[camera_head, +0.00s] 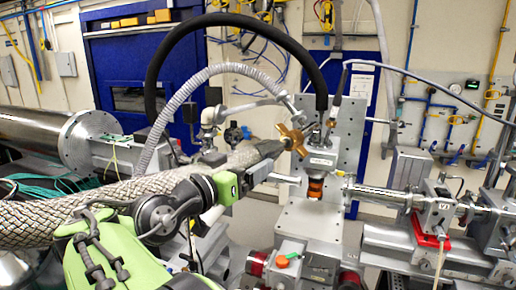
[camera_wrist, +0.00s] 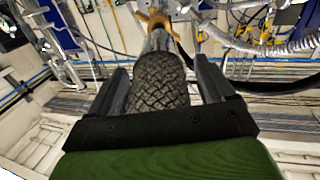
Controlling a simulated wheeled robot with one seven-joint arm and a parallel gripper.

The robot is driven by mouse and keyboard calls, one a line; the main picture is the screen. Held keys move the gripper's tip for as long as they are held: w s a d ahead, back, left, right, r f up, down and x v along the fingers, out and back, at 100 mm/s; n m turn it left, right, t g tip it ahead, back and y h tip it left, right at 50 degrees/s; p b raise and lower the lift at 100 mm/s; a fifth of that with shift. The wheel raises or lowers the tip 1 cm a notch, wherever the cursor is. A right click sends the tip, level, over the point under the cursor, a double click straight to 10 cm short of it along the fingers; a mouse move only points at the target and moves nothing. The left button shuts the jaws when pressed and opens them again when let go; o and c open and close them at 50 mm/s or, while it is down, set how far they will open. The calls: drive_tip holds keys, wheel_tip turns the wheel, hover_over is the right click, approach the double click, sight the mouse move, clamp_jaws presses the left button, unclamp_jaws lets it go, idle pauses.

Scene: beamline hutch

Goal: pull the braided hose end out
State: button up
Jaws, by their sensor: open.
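The thick braided hose (camera_head: 105,205) runs in from the left. Its dark end (camera_head: 262,148) tapers to a thin metal tip at a brass wing fitting (camera_head: 291,139), beside an upright metal plate. How far the tip sits inside the fitting is hidden. My gripper (camera_head: 262,168) is at the hose near this end and partly covers it. In the wrist view the fingers of my gripper (camera_wrist: 160,80) are open, one on each side of the dark braided hose end (camera_wrist: 160,85). I cannot tell whether they touch it. The brass fitting (camera_wrist: 154,20) shows beyond.
A grey corrugated hose (camera_head: 190,88) and a black hose (camera_head: 215,22) arch above the fitting. The upright plate (camera_head: 345,110) stands behind it. A beam pipe (camera_head: 385,192) with valves is to the right, and a large metal cylinder (camera_head: 35,130) at the left.

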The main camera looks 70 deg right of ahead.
sight(250, 161)
drive_tip(key=p+x, duration=0.1)
drive_tip(key=x, duration=0.4)
drive_tip(key=c, duration=0.8)
drive_tip(key=shift+a+f+b, duration=0.1)
drive_tip(key=shift+f+b, duration=0.05)
drive_tip(key=shift+b, duration=0.45)
drive_tip(key=shift+w+a+r, duration=0.2)
drive_tip(key=shift+a, duration=0.4)
drive_tip(key=o, duration=0.8)
drive_tip(key=shift+s+d, duration=0.1)
drive_tip(key=shift+d, duration=0.15)
drive_tip(key=shift+a, duration=0.25)
